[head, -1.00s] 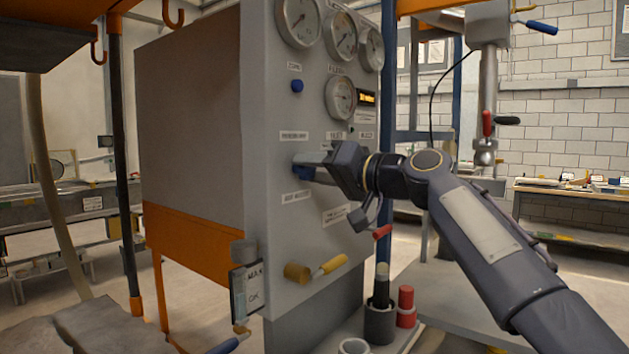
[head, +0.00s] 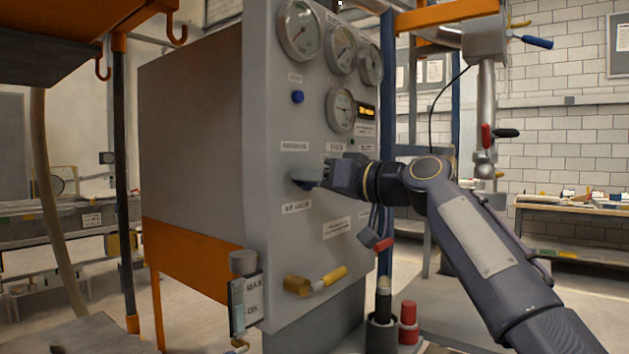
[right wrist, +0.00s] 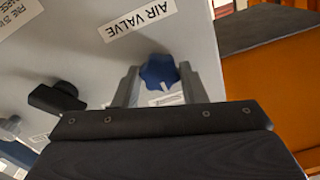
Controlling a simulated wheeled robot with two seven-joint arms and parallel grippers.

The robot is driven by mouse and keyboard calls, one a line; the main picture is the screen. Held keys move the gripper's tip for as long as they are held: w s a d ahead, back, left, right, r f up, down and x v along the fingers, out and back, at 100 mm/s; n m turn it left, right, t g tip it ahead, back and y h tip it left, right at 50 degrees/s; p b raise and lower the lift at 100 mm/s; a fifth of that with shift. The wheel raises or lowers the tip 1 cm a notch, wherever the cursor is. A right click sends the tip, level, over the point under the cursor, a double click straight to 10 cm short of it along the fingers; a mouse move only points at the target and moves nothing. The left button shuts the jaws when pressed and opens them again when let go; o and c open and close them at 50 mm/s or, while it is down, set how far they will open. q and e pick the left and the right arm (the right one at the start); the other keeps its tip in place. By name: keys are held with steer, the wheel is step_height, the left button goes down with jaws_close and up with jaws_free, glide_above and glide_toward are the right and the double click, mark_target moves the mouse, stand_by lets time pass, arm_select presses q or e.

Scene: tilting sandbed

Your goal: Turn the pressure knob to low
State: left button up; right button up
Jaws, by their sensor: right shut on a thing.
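The blue knob (head: 308,187) sits on the left part of the grey panel (head: 302,235), mostly hidden by my gripper in the head view. The right wrist view shows the lobed blue knob (right wrist: 160,71) with a white mark, between the two fingers. My right gripper (head: 305,178) comes from the right and is shut on this knob; its fingers also show in the right wrist view (right wrist: 157,83). A label reading AIR VALVE (right wrist: 138,20) is beside the knob, upside down in that view. My left gripper is out of view.
Several round gauges (head: 300,30) and a smaller blue button (head: 298,97) are above. A black knob (right wrist: 57,97) is near the gripper.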

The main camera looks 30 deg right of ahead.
steer(key=shift+f, duration=0.1)
steer(key=o, duration=1)
steer(key=v, duration=0.7)
steer(key=shift+s+d+b, duration=0.1)
steer(key=shift+s+b, duration=0.25)
steer(key=shift+s, duration=0.05)
